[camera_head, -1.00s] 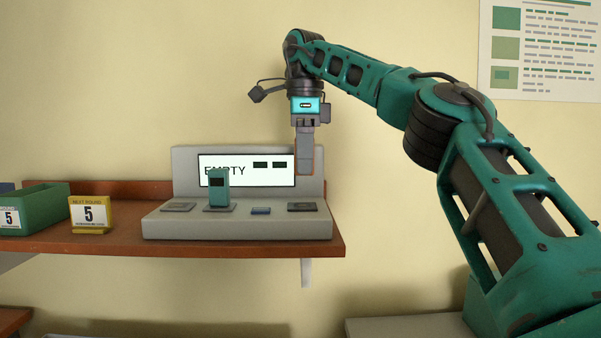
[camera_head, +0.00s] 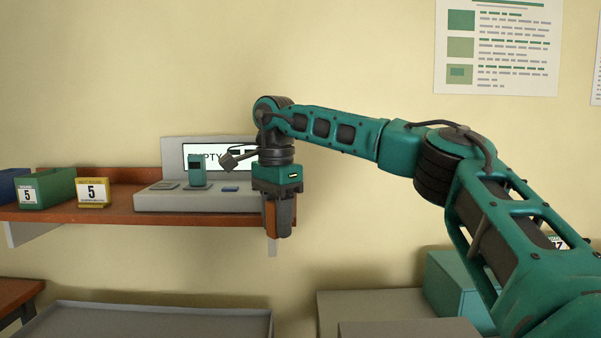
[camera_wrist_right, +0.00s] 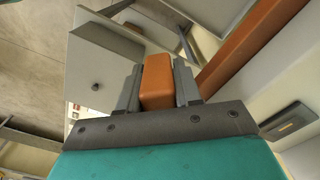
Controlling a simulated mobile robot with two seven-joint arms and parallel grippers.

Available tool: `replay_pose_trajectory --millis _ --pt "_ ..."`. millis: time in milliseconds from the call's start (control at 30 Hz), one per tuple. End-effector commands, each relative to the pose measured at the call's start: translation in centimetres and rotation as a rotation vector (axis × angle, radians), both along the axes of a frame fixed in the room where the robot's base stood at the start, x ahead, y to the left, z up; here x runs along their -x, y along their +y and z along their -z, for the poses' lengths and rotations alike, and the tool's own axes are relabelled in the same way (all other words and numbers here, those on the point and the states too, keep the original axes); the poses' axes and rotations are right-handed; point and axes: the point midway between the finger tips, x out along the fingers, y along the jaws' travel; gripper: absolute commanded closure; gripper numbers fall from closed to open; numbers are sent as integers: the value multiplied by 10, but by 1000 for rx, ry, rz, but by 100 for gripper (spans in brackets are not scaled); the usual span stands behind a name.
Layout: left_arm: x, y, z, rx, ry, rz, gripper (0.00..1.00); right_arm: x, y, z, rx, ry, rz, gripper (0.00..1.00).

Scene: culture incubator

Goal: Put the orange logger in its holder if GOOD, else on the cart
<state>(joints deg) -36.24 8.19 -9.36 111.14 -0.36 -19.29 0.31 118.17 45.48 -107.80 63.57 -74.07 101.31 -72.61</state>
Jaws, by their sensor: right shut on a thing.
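My right gripper (camera_head: 279,218) points down at the right end of the shelf, shut on the orange logger. The orange logger (camera_wrist_right: 157,80) shows between both fingers in the wrist view; in the head view only a sliver shows beside them. The grey station (camera_head: 200,202) stands on the shelf with a teal logger (camera_head: 196,170) upright on one pad. The left gripper is out of view.
A yellow sign with "5" (camera_head: 93,192) and a green bin (camera_head: 55,187) stand left on the brown shelf (camera_head: 120,217). A grey tray-like surface (camera_head: 150,318) is below at lower left. Grey boxes (camera_head: 370,305) and a teal box (camera_head: 455,285) are at lower right.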

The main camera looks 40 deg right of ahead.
Motion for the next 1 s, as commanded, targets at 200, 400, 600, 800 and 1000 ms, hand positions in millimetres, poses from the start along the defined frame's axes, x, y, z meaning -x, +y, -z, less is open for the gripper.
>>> replay_pose_trajectory --millis 200,400,600,800,1000 --pt "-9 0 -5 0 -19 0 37 19 65 104 -6 13 -617 100" --pt "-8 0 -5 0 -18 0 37 64 128 172 -6 11 -1178 100" --pt "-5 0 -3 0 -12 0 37 101 166 201 -6 4 -1504 100" --pt "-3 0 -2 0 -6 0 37 111 175 207 -6 0 -1589 100" --pt "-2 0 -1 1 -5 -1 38 111 175 207 -5 1 -1587 100"
